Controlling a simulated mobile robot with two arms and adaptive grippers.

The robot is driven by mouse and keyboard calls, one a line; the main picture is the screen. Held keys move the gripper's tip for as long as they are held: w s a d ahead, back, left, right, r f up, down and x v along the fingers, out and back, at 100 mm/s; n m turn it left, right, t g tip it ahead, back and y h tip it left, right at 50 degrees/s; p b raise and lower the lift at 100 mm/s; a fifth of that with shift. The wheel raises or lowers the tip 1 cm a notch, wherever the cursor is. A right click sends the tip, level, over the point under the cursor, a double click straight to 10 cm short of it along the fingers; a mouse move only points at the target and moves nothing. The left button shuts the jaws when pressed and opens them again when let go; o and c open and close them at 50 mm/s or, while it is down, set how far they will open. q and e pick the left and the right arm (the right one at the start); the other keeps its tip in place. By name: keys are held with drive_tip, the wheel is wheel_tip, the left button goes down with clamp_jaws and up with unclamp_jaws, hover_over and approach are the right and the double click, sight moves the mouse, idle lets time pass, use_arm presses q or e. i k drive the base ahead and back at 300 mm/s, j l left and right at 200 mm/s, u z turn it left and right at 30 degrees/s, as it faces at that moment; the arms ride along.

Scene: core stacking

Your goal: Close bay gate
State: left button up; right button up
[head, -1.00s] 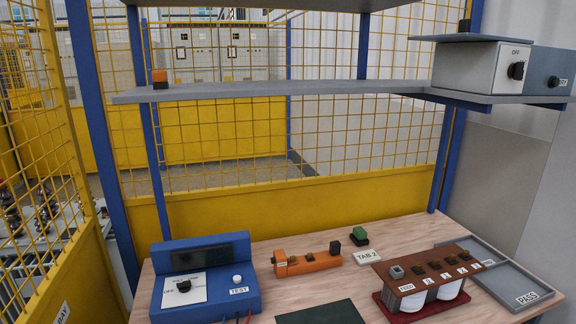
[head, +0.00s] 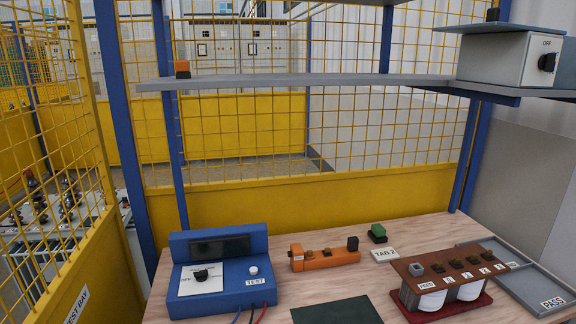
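The bay gate (head: 85,190) is a yellow mesh panel with a solid lower part, at the left of the head view. A white label on it reads "TEST BAY" (head: 76,305). It stands at an angle to the back mesh wall, beside a blue post (head: 128,150). Its near end is cut off by the picture edge, so I cannot tell whether it is closed. Neither of my grippers shows in the head view.
A wooden bench (head: 400,235) holds a blue test unit (head: 220,275), an orange tool (head: 325,258), a core assembly (head: 450,275) and a grey PASS tray (head: 520,295). A grey shelf (head: 320,80) crosses above, with a switch box (head: 510,58) at its right.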

sight(99, 283)
drive_tip(key=u, duration=1.45)
